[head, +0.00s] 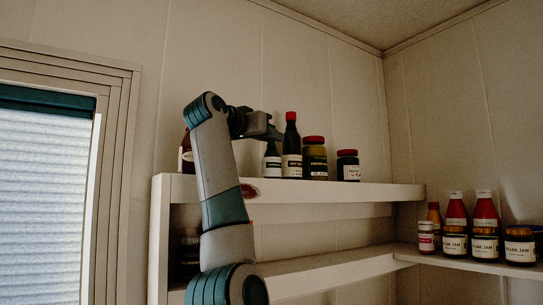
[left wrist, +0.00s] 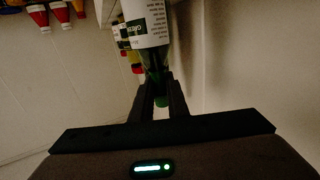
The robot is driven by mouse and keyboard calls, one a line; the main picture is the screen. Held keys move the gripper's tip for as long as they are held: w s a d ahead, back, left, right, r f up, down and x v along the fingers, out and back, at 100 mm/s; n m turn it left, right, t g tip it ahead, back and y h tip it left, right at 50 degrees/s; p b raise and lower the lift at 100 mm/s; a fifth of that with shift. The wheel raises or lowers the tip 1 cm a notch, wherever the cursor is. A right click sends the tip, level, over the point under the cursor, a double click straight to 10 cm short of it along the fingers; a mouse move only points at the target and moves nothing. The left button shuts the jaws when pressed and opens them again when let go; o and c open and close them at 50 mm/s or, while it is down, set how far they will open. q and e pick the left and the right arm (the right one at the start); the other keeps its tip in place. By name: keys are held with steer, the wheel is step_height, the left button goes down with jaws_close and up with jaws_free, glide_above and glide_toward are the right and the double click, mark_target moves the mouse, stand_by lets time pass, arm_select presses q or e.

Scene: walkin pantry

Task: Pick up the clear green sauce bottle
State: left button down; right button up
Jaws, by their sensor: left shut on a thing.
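The green sauce bottle (left wrist: 146,28) has a white label and a green neck and cap in the left wrist view. In the head view it (head: 271,163) is at the upper shelf, left of a taller dark bottle. My left gripper (left wrist: 160,97) is shut on its neck near the cap. In the head view the left gripper (head: 268,134) reaches the bottle's top from the left. The gripper hides the bottle's top there. I cannot tell whether its base still touches the shelf. My right gripper is not in view.
Close to its right on the upper shelf (head: 330,193) stand a red-capped dark bottle (head: 291,150), a tall jar (head: 314,160) and a small jar (head: 348,166). A red-capped bottle (head: 187,157) is partly behind my arm. Jam jars (head: 484,244) and bottles stand on the right shelf.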

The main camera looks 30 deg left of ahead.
arm_select(q)
steer(key=shift+r, duration=0.2)
steer(key=shift+r+b, duration=0.55)
steer(key=shift+r, duration=1.2)
steer(key=s+d+r+b, duration=0.2)
steer(key=d+r, duration=0.5)
steer(key=d, duration=0.4)
steer(key=shift+s+d, duration=0.15)
steer(key=shift+s, duration=0.4)
steer(key=shift+r, duration=0.1)
